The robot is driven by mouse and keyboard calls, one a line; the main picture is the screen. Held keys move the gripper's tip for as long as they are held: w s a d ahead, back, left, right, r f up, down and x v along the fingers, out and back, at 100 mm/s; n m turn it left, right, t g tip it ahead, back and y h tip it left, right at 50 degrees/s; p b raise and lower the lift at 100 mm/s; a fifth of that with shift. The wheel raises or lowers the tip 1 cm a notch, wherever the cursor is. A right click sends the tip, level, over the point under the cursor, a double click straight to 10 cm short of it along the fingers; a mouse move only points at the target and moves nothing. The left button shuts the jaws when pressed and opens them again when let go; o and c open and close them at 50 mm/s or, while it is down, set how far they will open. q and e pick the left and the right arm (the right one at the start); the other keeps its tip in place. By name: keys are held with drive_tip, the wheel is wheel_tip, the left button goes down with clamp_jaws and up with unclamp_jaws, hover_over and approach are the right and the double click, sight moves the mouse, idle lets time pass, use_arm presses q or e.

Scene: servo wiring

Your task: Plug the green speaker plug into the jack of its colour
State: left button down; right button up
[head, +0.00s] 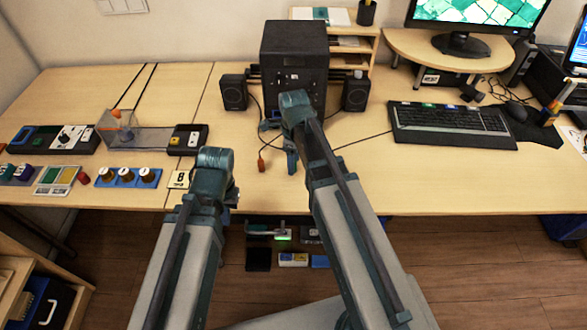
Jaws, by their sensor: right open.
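A cable runs from the left speaker to an orange-red plug (262,163) on the desk. I cannot make out a green plug; my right arm covers part of this area. My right gripper (280,143) is open in front of the box, its teal fingers partly hidden by the arm. My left gripper (232,198) is mostly hidden behind its arm near the desk's front edge.
A keyboard (452,125) and mouse (515,110) lie at the right, below a monitor (477,15). At the left are a clear box (140,138), a panel with knobs (128,177) and coloured blocks. Small items show below the desk's front edge.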

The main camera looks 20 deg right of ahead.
drive_tip(key=shift+c, duration=0.2)
clamp_jaws()
use_arm(q)
drive_tip(key=shift+r, duration=0.2)
use_arm(e)
drive_tip(key=shift+r, duration=0.15)
